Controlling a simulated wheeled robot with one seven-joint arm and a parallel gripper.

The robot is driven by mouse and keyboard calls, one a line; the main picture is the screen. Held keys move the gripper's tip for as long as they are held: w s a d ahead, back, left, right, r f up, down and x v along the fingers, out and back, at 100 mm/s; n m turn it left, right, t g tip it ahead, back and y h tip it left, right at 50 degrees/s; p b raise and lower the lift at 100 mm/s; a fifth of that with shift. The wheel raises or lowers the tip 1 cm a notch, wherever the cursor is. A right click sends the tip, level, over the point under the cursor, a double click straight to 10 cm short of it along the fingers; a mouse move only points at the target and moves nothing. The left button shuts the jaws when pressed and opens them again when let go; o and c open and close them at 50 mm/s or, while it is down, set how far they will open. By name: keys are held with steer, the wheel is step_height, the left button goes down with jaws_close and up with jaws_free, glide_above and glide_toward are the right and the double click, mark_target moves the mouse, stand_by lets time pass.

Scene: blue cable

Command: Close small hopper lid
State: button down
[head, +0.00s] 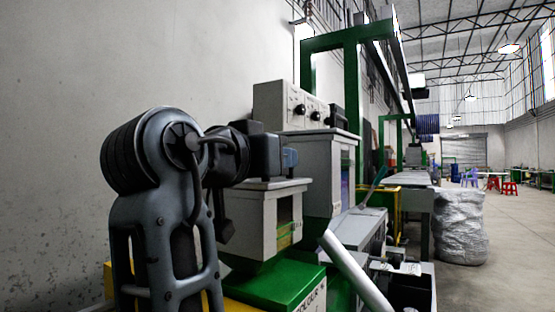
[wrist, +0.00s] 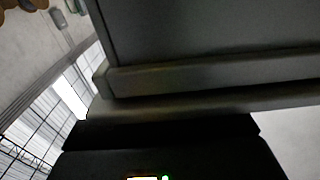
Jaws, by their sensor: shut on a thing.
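The small hopper (head: 262,218) is a grey box with an opening in its front, standing on a green base. Its flat grey lid (head: 262,184) shows at the top, and it looks level and low over the box; any small gap is hard to tell. My gripper (head: 288,158) is just above the lid, at its right side. In the wrist view, a pale grey edge (wrist: 190,104), seemingly the lid's rim, lies against the dark jaws (wrist: 160,132). The jaws are shut on it. The fingertips are mostly hidden in the head view.
A taller grey hopper (head: 328,165) stands close to the right. A control box with knobs (head: 285,103) is behind. A slanted white tube (head: 355,272) and a green box (head: 275,285) are in front. A silver sack (head: 461,226) stands farther right on open floor.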

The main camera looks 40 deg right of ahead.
steer(key=c, duration=1.2)
jaws_free()
steer(key=shift+o, duration=0.2)
steer(key=shift+a, duration=0.1)
steer(key=v, duration=0.7)
steer(key=shift+a, duration=0.25)
steer(key=shift+s, duration=0.1)
